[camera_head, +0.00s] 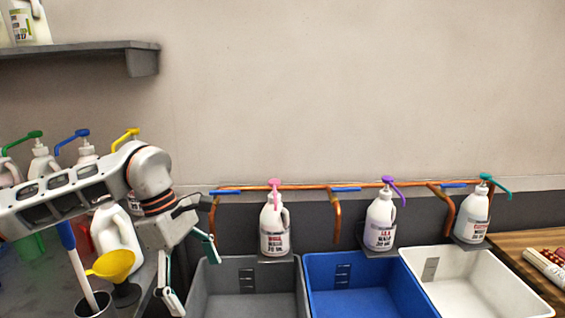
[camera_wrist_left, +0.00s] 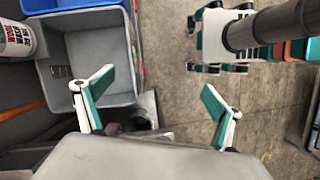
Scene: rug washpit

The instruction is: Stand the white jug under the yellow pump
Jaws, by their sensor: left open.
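A white jug (camera_head: 117,238) with a handle stands on the grey counter at the lower left, just left of my left gripper and partly hidden by my arm. The yellow pump (camera_head: 126,136) shows behind my arm, on a bottle mostly hidden by it. The space under that pump is hidden too. My left gripper (camera_head: 190,272) is open and empty, to the right of the jug and apart from it. Its two spread fingers also show in the left wrist view (camera_wrist_left: 158,80), with nothing between them. My right gripper is not in view.
A yellow funnel (camera_head: 112,265) and a blue-handled tool in a dark cup (camera_head: 93,304) stand in front of the jug. Green (camera_head: 22,142) and blue (camera_head: 72,138) pumps are left of the yellow one. Grey (camera_head: 262,306), blue (camera_head: 365,292) and white (camera_head: 478,285) basins line the right.

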